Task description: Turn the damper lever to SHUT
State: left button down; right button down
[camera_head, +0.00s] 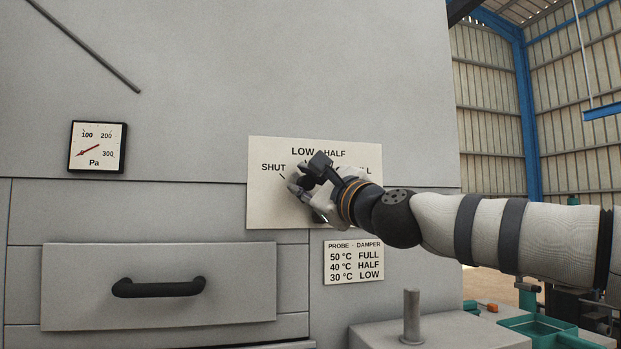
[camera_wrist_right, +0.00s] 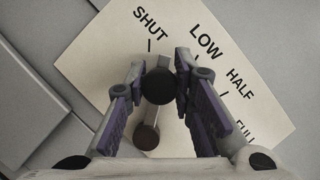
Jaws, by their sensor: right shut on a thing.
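The damper plate (camera_head: 262,205) is a cream panel on the grey wall with SHUT, LOW, HALF and FULL marks. It also shows tilted in the right wrist view (camera_wrist_right: 100,62). My right gripper (camera_head: 302,184) is in front of the plate and hides most of the lever in the head view. In the right wrist view its fingers (camera_wrist_right: 160,88) are closed on the dark round knob of the damper lever (camera_wrist_right: 158,86). The lever's bar runs up from a round brownish hub and seems to point between SHUT and LOW, nearer SHUT. My left gripper is in neither view.
A Pa gauge (camera_head: 97,147) is on the wall at left. A drawer with a black handle (camera_head: 158,287) is at lower left. A probe-damper card (camera_head: 353,262) is below the plate. A grey post (camera_head: 411,316) stands on a ledge at lower right.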

jog(key=shift+s+a+f+n+g, duration=0.2)
jog(key=shift+a+n+g, duration=0.2)
jog(key=shift+n, duration=0.6)
jog(key=shift+a+f+n, duration=0.1)
jog(key=shift+f+n, duration=0.15)
jog(key=shift+n, duration=0.15)
jog(key=c, duration=1.3)
grip_release()
jog(key=shift+f, duration=0.1)
jog(key=shift+c, duration=0.2)
jog(key=v, duration=1.1)
jog(key=shift+s+d, duration=0.25)
jog(key=shift+d, duration=0.1)
